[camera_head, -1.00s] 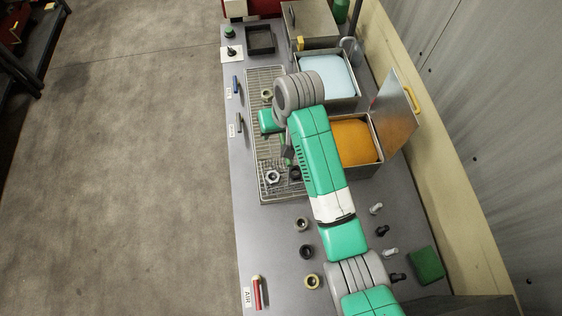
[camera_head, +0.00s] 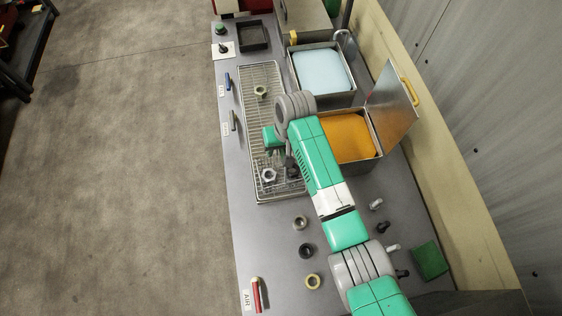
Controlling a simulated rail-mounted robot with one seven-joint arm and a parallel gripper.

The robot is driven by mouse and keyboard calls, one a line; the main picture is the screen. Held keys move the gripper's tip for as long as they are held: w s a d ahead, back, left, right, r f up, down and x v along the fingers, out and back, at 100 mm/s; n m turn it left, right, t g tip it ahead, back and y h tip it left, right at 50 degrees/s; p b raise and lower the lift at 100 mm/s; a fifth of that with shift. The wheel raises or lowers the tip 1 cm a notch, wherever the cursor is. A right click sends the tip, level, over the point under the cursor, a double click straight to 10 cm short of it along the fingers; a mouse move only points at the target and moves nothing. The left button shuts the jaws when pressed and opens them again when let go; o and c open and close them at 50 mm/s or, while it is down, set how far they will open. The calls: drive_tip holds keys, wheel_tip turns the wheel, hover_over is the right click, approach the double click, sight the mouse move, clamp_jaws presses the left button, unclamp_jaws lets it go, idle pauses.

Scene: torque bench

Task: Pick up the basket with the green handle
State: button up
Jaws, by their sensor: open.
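A small wire basket (camera_head: 262,186) sits at the near end of a long wire rack (camera_head: 260,107) on the bench. A light metal nut (camera_head: 269,176) and a dark one (camera_head: 292,172) show in it. Its green handle is mostly hidden behind my arm in this view. My gripper (camera_head: 290,164) points down over the basket's far part, close to the handle's place. It is open; its fingertips are small and partly hidden, and I cannot tell whether they straddle or touch the handle.
Right of the rack are a bin of orange liquid or cloth (camera_head: 347,137) with a raised lid (camera_head: 392,103) and a light-blue bin (camera_head: 322,70). Several loose rings and bolts lie nearer on the bench, beside a green block (camera_head: 430,260).

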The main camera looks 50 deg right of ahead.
drive_tip(key=shift+f, duration=0.2)
idle(0.6)
drive_tip(key=shift+w+r, duration=0.1)
clamp_jaws()
